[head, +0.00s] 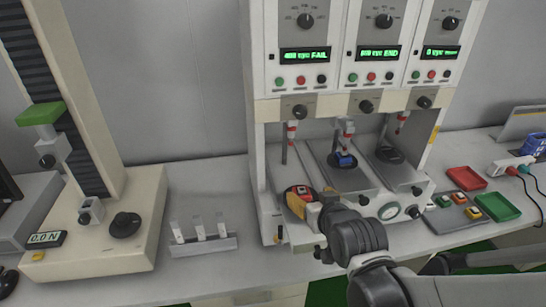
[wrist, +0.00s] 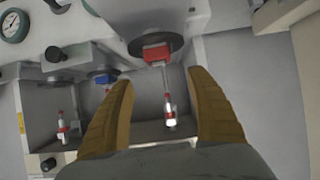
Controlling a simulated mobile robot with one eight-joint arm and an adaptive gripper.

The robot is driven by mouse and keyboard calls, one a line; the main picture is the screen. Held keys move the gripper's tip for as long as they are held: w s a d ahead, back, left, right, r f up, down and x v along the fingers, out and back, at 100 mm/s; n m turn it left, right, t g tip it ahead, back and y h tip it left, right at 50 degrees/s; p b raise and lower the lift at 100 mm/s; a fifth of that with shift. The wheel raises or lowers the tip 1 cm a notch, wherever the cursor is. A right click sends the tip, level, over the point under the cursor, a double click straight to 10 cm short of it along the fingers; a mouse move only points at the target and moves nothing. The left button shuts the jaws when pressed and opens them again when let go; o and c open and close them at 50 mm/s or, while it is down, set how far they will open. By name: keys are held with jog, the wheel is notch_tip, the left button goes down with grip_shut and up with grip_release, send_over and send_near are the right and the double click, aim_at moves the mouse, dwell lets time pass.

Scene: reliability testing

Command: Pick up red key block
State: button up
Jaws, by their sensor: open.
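The red key block (wrist: 157,52) sits on a dark round plate (wrist: 140,40) at the left-hand test station in the head view. In the wrist view it lies just beyond the fingertips, roughly midway between them. My gripper (wrist: 160,80) is open, with its two tan fingers spread and nothing held between them. In the head view my gripper (head: 301,199) is at the left station, and its fingers and wrist hide much of the block and plate there.
A blue block (head: 345,160) sits on the middle station, also in the wrist view (wrist: 103,77). Red-tipped plungers (head: 292,131) hang above the stations. A red tray (head: 466,178) and green tray (head: 496,207) stand right. A small rack (head: 203,244) stands left.

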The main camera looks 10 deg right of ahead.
aim_at(303, 191)
jog(key=x, duration=0.2)
jog(key=shift+w+d+f+b, duration=0.1)
jog(key=shift+w+f+b, duration=0.2)
jog(key=shift+b, duration=0.05)
jog(key=b+x, duration=0.3)
jog(key=x, duration=0.2)
jog(key=shift+f, duration=0.3)
jog(key=c, duration=1.3)
